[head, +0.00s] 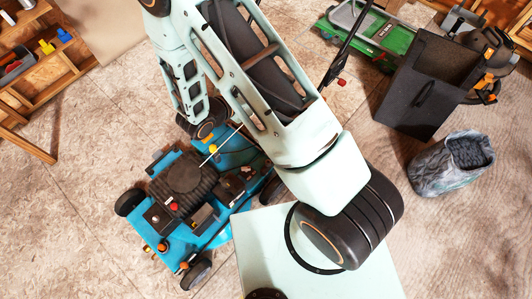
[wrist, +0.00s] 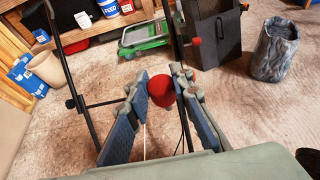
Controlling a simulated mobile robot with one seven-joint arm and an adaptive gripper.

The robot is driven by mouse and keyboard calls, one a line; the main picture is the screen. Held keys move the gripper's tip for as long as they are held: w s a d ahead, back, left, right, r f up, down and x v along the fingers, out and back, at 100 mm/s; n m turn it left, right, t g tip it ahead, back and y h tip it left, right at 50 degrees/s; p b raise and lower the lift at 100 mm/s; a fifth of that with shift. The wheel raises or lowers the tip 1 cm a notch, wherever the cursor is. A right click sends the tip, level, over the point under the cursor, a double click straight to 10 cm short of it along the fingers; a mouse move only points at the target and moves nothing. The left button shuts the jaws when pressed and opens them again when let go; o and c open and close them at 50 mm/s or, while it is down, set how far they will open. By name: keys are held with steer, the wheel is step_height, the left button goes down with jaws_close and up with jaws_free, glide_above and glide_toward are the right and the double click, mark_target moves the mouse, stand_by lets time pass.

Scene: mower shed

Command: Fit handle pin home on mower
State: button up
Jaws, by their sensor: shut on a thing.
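The blue mower (head: 215,165) stands on the floor in the head view, partly covered by my arm. A black handle bar (head: 350,40) with a small red knob (head: 341,82) rises at its upper right. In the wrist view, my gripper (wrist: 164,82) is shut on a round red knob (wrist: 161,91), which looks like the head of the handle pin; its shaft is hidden. Black handle bars (wrist: 60,55) stand beyond the fingers, with a black knob (wrist: 72,103) on the left and a red knob (wrist: 195,42) on the right. My arm hides the gripper in the head view.
A dark bin (head: 428,83) and a grey sack (head: 452,163) stand on the right. Wooden shelves (head: 40,75) with tools stand at the upper left. The floor left of the mower is clear.

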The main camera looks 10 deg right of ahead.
step_height(320, 180, down, 40)
steer(key=s+b, duration=0.1)
steer(key=b, duration=2.5)
steer(key=shift+d+b, duration=0.15)
steer(key=shift+b, duration=0.15)
steer(key=shift+s+f, duration=0.1)
step_height(320, 180, down, 6)
steer(key=b, duration=0.4)
steer(key=shift+f, duration=2.4)
steer(key=o, duration=1)
steer(key=v, duration=1.2)
